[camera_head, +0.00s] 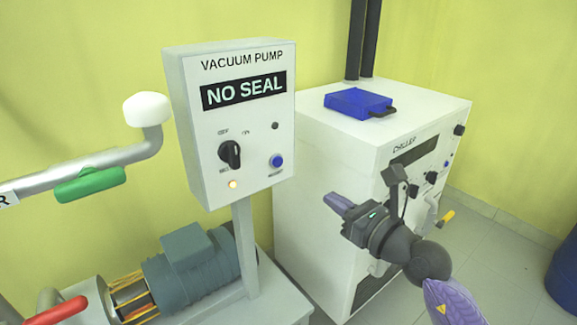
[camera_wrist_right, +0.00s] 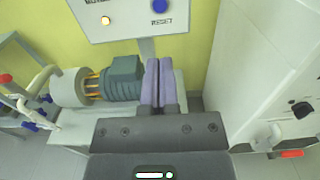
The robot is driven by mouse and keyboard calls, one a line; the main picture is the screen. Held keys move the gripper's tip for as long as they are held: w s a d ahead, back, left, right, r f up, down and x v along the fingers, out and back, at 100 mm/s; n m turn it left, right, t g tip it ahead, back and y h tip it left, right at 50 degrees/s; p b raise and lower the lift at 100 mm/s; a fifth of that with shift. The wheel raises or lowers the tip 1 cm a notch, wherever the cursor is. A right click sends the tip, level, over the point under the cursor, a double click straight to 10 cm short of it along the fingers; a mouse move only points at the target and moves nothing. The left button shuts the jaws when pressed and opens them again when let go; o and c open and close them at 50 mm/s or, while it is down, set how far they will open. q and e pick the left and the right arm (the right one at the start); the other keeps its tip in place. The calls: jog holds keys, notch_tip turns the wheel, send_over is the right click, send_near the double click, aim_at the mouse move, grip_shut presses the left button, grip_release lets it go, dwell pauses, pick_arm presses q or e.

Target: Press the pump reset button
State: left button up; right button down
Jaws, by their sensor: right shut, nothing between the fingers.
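The pump reset button (camera_head: 277,161) is a round blue button at the lower right of the white vacuum pump box (camera_head: 232,125), whose display reads NO SEAL. In the right wrist view the blue button (camera_wrist_right: 159,6) sits at the top edge, above the word RESET. My right gripper (camera_head: 336,203) is shut and empty, below and to the right of the button in the head view, apart from the box. In the right wrist view its two purple fingers (camera_wrist_right: 158,82) lie side by side, pointing up toward the box. My left gripper is not in view.
The white chiller (camera_head: 330,190) stands right of the pump box, with a blue case (camera_head: 357,103) on top. Below the box is the grey-green pump motor (camera_head: 187,270). A pipe with a green handle (camera_head: 90,184) is at left. A black knob (camera_head: 229,154) and lit lamp (camera_head: 233,184) are near the button.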

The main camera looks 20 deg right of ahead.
jog(key=b, duration=0.6)
send_near(279, 162)
jog(key=x, duration=0.7)
jog(key=shift+f, duration=0.25)
jog(key=shift+w+r, duration=0.1)
jog(key=shift+w, duration=0.1)
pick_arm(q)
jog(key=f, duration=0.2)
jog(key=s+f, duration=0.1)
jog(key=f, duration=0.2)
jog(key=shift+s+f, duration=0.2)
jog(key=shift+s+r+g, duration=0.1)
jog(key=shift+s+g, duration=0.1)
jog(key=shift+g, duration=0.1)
pick_arm(e)
jog(key=shift+r, duration=0.1)
